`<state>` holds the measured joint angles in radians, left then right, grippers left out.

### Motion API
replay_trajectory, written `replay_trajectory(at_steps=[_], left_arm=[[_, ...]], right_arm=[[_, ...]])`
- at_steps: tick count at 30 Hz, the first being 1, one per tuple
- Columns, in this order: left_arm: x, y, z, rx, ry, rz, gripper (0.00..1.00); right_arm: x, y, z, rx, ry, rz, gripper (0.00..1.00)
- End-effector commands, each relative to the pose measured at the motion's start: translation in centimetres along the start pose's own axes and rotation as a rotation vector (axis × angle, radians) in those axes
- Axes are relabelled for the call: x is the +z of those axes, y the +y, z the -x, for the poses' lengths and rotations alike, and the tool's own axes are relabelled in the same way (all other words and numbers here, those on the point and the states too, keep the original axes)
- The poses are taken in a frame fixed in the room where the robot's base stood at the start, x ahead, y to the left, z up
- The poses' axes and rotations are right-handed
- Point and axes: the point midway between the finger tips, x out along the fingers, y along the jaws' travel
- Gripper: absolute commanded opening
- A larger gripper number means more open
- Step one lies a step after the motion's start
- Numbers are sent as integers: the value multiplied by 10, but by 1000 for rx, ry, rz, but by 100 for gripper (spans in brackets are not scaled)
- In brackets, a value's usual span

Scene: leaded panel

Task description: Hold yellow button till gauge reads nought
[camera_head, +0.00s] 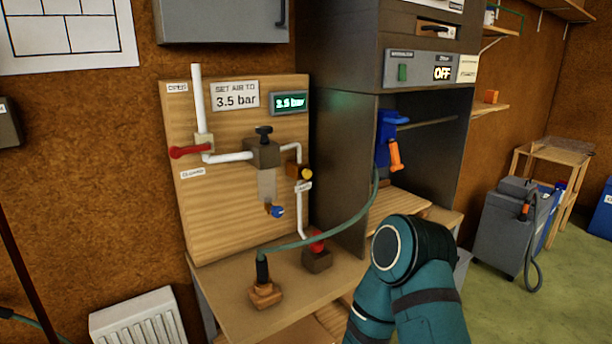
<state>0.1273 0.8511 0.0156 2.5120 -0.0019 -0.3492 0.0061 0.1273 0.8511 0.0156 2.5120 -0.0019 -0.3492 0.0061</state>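The yellow button (306,173) sits on a brown block at the right edge of the wooden panel (225,222), above a small label. Nothing is seen touching the button. One of my teal arms shows at the lower middle, in front of the bench and right of the panel. Neither gripper shows, so their states are hidden.
A red lever (189,151) points left on the white pipe. A black knob (264,131) and a blue valve (276,211) are on the panel. A red knob (316,243) stands on the bench (237,289). A green hose (345,226) runs to a blue tool (388,135).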

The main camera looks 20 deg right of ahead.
Motion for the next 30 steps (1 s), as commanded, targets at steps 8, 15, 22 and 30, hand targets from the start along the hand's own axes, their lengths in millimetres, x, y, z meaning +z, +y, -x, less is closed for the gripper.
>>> replay_trajectory(at_steps=[8,15,22,30], left_arm=[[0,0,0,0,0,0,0],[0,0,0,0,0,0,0],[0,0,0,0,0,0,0],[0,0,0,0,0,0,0]], right_arm=[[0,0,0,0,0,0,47],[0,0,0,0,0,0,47],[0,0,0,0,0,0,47],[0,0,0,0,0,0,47]])
